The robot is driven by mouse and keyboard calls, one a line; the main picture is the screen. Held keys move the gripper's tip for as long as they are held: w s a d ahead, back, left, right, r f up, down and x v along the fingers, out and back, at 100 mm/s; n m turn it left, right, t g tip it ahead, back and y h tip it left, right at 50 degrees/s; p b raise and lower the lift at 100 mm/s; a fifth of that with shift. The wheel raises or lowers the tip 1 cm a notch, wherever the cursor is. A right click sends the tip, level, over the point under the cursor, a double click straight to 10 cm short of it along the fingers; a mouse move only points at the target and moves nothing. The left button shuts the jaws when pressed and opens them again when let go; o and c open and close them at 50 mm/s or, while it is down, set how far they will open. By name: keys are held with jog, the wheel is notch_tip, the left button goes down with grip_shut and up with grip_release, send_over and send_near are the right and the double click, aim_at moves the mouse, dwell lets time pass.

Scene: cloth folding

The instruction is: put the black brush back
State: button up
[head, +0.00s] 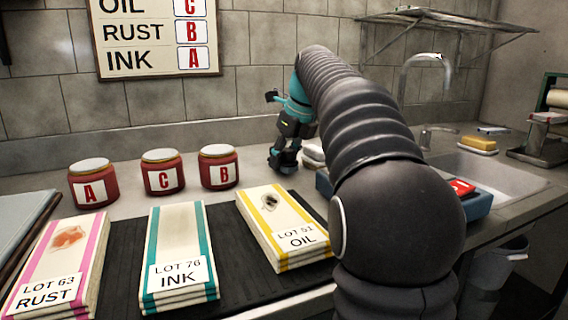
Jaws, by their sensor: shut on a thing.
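My gripper (284,158) is low over the back of the counter, right of the jar marked B, and points down. It is shut on a dark thing, taken to be the black brush; the brush's outline cannot be told from the dark fingers, and nothing else in view looks like it. A blue tray (478,207) sits by the sink, partly hidden behind my arm, with a red item (461,187) in it. Whether the brush touches the counter cannot be told.
Red jars A (89,188), C (163,174) and B (218,169) stand along the back. Folded cloth stacks marked RUST (62,262), INK (179,248) and OIL (284,222) lie on a dark mat (236,285). A sink (490,172) is at right.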

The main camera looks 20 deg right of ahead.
jog(key=shift+f, duration=0.3)
jog(key=shift+f, duration=0.1)
jog(key=o, duration=1.1)
jog(key=p+v, duration=0.2)
jog(key=v, duration=1)
